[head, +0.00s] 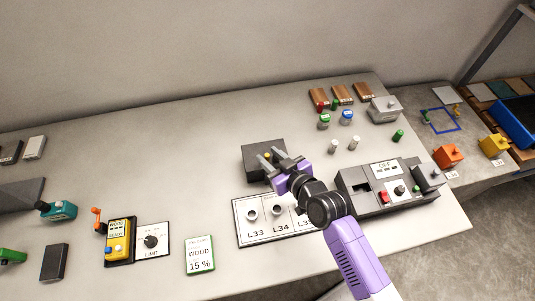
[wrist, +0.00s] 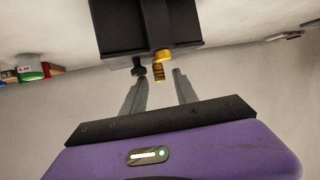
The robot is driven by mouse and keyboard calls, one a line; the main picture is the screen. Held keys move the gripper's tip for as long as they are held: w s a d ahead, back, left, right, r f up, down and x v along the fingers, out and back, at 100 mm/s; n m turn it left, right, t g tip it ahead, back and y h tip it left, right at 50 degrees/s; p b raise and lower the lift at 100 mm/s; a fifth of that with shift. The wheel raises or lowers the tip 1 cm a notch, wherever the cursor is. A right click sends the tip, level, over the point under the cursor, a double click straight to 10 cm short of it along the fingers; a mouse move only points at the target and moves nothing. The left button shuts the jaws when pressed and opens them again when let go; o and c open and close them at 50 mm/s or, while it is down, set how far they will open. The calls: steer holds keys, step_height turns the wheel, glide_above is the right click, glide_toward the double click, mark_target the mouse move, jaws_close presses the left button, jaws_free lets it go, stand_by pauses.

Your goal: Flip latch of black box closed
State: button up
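The black box (head: 262,151) stands on the table near the middle, partly hidden behind my gripper. In the wrist view the black box (wrist: 150,22) fills the top middle. A small brass-yellow latch part (wrist: 159,64) and a dark knob (wrist: 139,68) stick out from its near edge. My gripper (wrist: 158,80) is open, its two grey fingers apart below the box. The brass part appears between the fingertips in the picture, with no visible grip on it; I cannot tell whether either finger touches it. In the head view my gripper (head: 268,160) is right at the box's front side.
A white panel marked L33, L34 (head: 243,237) lies in front of the box. A grey control box (head: 370,206) stands to the right. Small bottles (head: 323,122) and wooden blocks (head: 318,96) are behind right.

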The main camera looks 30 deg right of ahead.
steer(key=v, duration=0.6)
steer(key=shift+b, duration=0.35)
steer(key=shift+r, duration=0.1)
steer(key=s+d+r+m+t+h, duration=0.1)
steer(key=s+r+m+t+h, duration=0.15)
steer(key=s+r, duration=0.35)
steer(key=s+a+r+n, duration=0.1)
steer(key=s+a+r, duration=0.1)
steer(key=s, duration=0.8)
steer(key=s+a+r+g+y, duration=0.1)
steer(key=s+r, duration=0.3)
steer(key=s, duration=0.7)
steer(key=shift+s+a+n, duration=0.25)
steer(key=shift+a+n, duration=0.1)
steer(key=shift+a, duration=0.15)
steer(key=shift+y, duration=0.25)
